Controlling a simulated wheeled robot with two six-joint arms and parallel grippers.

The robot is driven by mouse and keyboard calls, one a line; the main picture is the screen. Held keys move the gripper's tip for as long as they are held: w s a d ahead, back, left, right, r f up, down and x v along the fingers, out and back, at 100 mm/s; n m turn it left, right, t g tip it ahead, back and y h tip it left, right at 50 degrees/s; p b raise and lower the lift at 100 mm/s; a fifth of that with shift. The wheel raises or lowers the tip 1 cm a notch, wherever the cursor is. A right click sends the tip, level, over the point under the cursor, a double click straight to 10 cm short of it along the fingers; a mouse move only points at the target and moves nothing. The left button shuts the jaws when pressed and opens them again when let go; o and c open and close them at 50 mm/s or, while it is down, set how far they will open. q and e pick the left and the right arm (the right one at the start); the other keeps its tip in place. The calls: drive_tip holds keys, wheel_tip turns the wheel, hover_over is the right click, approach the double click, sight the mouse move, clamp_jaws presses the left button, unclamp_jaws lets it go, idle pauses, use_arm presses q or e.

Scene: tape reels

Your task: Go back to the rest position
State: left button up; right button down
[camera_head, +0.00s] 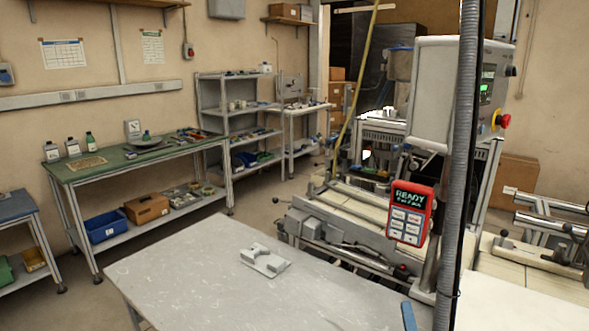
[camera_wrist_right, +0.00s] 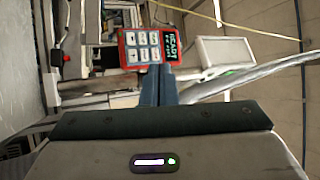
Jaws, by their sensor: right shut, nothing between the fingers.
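My right gripper (camera_head: 409,317) barely shows at the bottom edge of the head view, as a blue-grey fingertip piece by the right part of the grey table. In the right wrist view my right gripper (camera_wrist_right: 158,85) has its blue-grey fingers together, with nothing between them. The fingers point toward a red control panel (camera_wrist_right: 150,47) with a dark READY screen and pale buttons, and overlap its lower edge in the picture. The same red panel (camera_head: 410,214) hangs upright in the head view, above and beyond the fingertip. My left gripper is not in view.
A grey table (camera_head: 180,270) fills the foreground, mostly bare, with a pale grey block-like fixture (camera_head: 264,261) on it. A machine (camera_head: 335,235) stands behind it. A dark vertical conduit (camera_head: 466,150) crosses the right side. A green-topped workbench (camera_head: 110,165) stands at left.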

drive_tip(key=s+a+f+n+g+y, duration=0.1)
drive_tip(key=s+f+n+g, duration=0.15)
drive_tip(key=f+n, duration=0.2)
drive_tip(key=s+f+n+g+y, duration=0.2)
drive_tip(key=f+n+g, duration=0.1)
drive_tip(key=f+g, duration=0.15)
drive_tip(key=s+d+f+n+g+h, duration=0.25)
drive_tip(key=s+f+n+g, duration=0.3)
drive_tip(key=s, duration=0.75)
drive_tip(key=s+d+f+n+g+h, duration=0.1)
drive_tip(key=s+d+f+n+g, duration=0.25)
drive_tip(key=s+f+g, duration=0.6)
wheel_tip(320, 180, down, 25)
drive_tip(key=s+d+t, duration=0.1)
drive_tip(key=d+t, duration=0.1)
drive_tip(key=s+d+f+g, duration=0.1)
drive_tip(key=s+f, duration=1.8)
drive_tip(key=f, duration=0.2)
drive_tip(key=shift+s+f, duration=0.2)
drive_tip(key=shift+f, duration=0.05)
